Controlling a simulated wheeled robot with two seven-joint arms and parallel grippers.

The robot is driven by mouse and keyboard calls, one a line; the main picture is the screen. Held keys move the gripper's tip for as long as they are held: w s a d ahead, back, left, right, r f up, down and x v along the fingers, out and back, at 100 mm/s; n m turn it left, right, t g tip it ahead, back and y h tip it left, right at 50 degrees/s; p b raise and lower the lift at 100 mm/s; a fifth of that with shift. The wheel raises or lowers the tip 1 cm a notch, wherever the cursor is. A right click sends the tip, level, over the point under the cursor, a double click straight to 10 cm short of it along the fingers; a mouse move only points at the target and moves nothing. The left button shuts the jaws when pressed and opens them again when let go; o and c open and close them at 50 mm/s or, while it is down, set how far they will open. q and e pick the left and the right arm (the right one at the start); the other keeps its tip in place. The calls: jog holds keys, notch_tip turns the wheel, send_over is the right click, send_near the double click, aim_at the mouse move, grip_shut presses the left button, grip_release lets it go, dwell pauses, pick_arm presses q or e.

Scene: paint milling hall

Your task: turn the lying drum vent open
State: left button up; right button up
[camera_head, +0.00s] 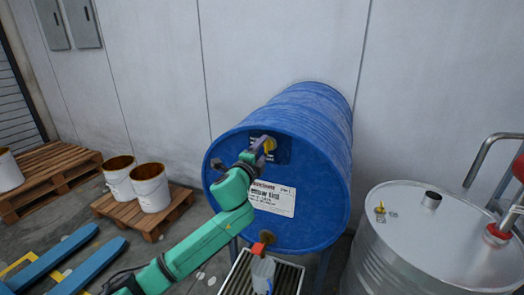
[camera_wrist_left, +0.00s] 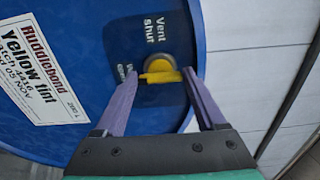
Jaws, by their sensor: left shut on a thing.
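The blue drum (camera_head: 315,125) lies on its side on a stand, its round end facing me. Its yellow vent handle (camera_head: 270,145) is near the top of that end. In the left wrist view the vent handle (camera_wrist_left: 160,76) is a yellow bar on a round yellow base, beside a dark plate (camera_wrist_left: 120,50) reading "Vent shut". More lettering on the plate is partly hidden by a finger. My left gripper (camera_head: 264,146) has its purple fingers at both ends of the bar and is shut on it.
A tap (camera_head: 263,240) sits low on the drum end, above a pale container (camera_head: 262,272) on a grate (camera_head: 288,275). A steel drum (camera_head: 400,255) stands close at the right. Pallets with white buckets (camera_head: 150,187) and a blue pallet truck (camera_head: 60,262) are at the left.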

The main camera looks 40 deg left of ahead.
dwell(0.6)
pick_arm(q)
jog(key=o, duration=1.3)
jog(key=b+v, duration=0.1)
jog(key=v, duration=1.3)
jog(key=shift+s+d, duration=0.15)
jog(key=shift+s, duration=0.1)
jog(key=shift+f, duration=0.1)
